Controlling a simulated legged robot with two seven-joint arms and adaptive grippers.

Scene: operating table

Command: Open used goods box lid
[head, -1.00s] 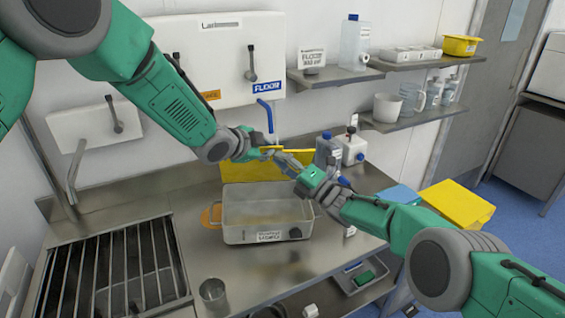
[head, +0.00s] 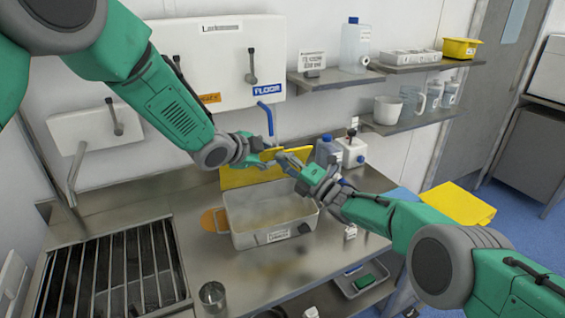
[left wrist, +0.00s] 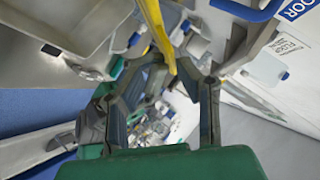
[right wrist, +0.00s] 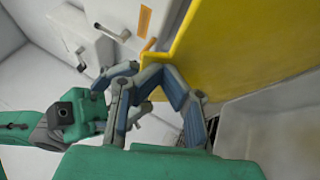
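The grey box (head: 240,241) stands on the steel counter, its top uncovered and its inside visible. Its yellow lid (head: 238,178) stands steeply raised behind the box. In the left wrist view the lid (left wrist: 153,25) shows nearly edge-on, running down between my left fingertips. My left gripper (head: 262,152) is at the lid's upper edge and looks closed on it. My right gripper (head: 291,163) is at the lid's right part. In the right wrist view the lid (right wrist: 235,50) fills the upper right, with its edge at my right fingertips. I cannot tell whether they grip it.
A metal cup (head: 212,296) stands at the counter's front. A blue-capped bottle (head: 326,152) and a white container (head: 353,150) stand behind my right gripper. A barred drain (head: 110,270) lies left. Wall shelves (head: 335,77) hold several containers.

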